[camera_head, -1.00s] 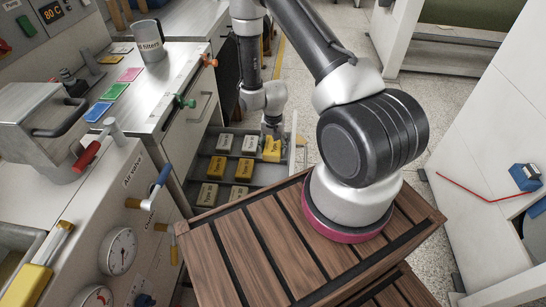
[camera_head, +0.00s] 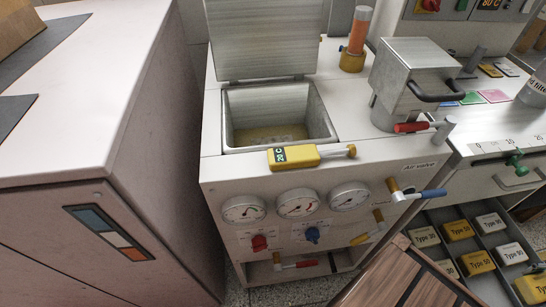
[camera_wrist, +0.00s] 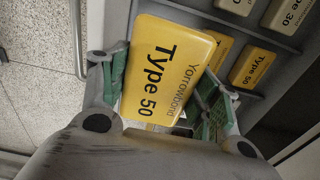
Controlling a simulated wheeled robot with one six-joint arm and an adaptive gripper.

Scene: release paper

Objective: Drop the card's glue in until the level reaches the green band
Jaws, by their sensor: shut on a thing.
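In the wrist view my gripper (camera_wrist: 163,85) is shut on a yellow glue block (camera_wrist: 165,65) marked "Yarrowbond Type 50", its green-padded fingers on either side. The block is above or beside the drawer (camera_wrist: 262,38), which holds other blocks; the exact height is unclear. My gripper is not visible in the head view. There, the grey glue tank (camera_head: 265,108) stands open with its lid (camera_head: 263,42) raised. Its floor shows a shallow yellowish-brown layer (camera_head: 270,133). I cannot make out a green band or a written card.
The open drawer with yellow and pale blocks (camera_head: 459,230) is at lower right. A yellow thermometer (camera_head: 293,156) lies along the tank's front edge. A lidded metal box (camera_head: 408,75) with handle stands to the right. Coloured cards (camera_head: 495,96) lie beyond it. A pale cabinet (camera_head: 60,90) fills the left.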

